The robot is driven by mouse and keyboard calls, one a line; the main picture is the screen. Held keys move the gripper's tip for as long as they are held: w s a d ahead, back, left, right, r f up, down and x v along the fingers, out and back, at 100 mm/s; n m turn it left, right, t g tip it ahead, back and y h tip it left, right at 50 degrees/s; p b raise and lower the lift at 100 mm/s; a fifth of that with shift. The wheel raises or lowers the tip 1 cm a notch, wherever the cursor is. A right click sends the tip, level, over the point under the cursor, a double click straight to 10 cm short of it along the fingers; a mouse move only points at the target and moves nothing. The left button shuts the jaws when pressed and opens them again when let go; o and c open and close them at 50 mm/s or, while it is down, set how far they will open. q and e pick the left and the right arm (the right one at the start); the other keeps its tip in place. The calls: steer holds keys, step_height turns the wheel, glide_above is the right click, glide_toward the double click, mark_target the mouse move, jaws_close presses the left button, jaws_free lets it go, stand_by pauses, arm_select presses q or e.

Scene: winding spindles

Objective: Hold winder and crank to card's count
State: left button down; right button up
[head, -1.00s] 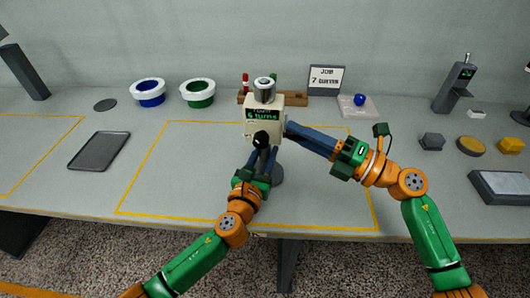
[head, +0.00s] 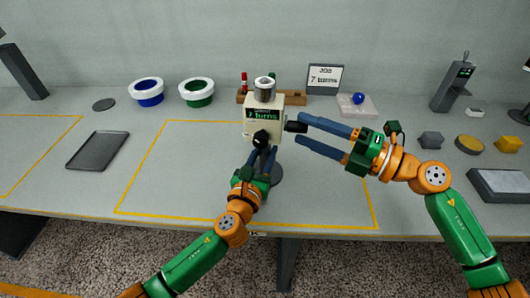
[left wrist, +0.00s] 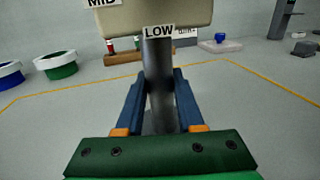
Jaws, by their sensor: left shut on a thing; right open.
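The winder (head: 254,130) is a cream box on a dark post (left wrist: 158,80), with a grey cylinder on top. Its display (head: 262,115) reads 7 turns. The job card (head: 325,78) behind it also reads 7 turns. My left gripper (head: 265,152) is shut on the post below the box; the left wrist view shows its fingers (left wrist: 158,92) on both sides of the post, under the LOW label. My right gripper (head: 299,129) is open, with its fingertips apart above and below the black crank grip (head: 295,127) at the box's right side. A black knob (head: 261,138) sits on the front.
A wooden rack (head: 294,97) with red and green items stands behind the winder. Blue (head: 147,93) and green (head: 196,93) bowls and a dark tray (head: 97,151) lie left. The yellow-outlined area is mostly clear.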

arm_select(q)
steer(key=shift+c, duration=2.2)
jaws_free()
steer(key=shift+w, duration=0.1)
arm_select(e)
steer(key=v, duration=0.9)
steer(key=shift+d, duration=0.25)
steer(key=shift+s, duration=0.15)
arm_select(q)
steer(key=v, duration=1.2)
steer(key=shift+f, duration=0.1)
arm_select(e)
steer(key=shift+f, duration=0.1)
